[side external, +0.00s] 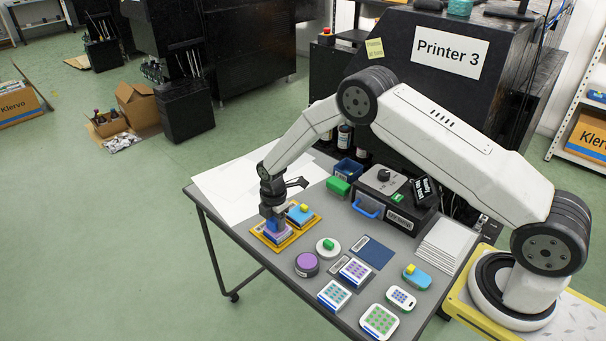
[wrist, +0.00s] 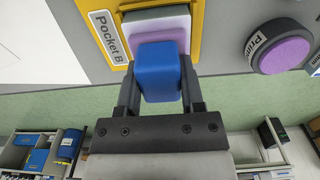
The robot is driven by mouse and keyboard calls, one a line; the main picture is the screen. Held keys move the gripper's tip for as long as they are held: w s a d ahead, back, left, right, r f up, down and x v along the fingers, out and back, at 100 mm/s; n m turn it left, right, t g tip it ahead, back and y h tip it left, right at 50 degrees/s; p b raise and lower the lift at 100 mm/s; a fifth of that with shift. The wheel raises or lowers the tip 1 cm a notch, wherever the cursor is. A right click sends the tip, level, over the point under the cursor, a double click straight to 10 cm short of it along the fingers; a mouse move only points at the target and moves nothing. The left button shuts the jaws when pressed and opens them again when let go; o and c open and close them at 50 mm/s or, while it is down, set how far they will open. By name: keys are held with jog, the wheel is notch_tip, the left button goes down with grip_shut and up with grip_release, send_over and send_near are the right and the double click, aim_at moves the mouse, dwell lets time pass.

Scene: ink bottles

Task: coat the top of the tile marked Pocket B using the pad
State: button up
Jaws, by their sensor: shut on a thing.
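My gripper (wrist: 160,82) is shut on the blue handle of the pad (wrist: 158,68). The pad is over a white and purple block (wrist: 165,22) beside the label Pocket B (wrist: 108,38), in the yellow tray (wrist: 198,25). I cannot tell whether the purple is the tile's top or the pad's underside, nor whether pad and tile touch. In the side view my gripper (side external: 273,213) points down at the front-left pocket of the tray (side external: 283,246), and the fingers hide most of the pad.
The tray's other pocket holds a blue block with a yellow top (side external: 302,211). Several patterned blocks (side external: 334,294) lie in front. White paper (side external: 222,186) covers the table's left end.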

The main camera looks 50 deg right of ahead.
jog(key=shift+d, duration=0.1)
jog(key=shift+d+f, duration=0.1)
jog(key=shift+d, duration=1.85)
notch_tip(320, 180, up, 6)
dwell(0.3)
jog(key=shift+r, duration=1.55)
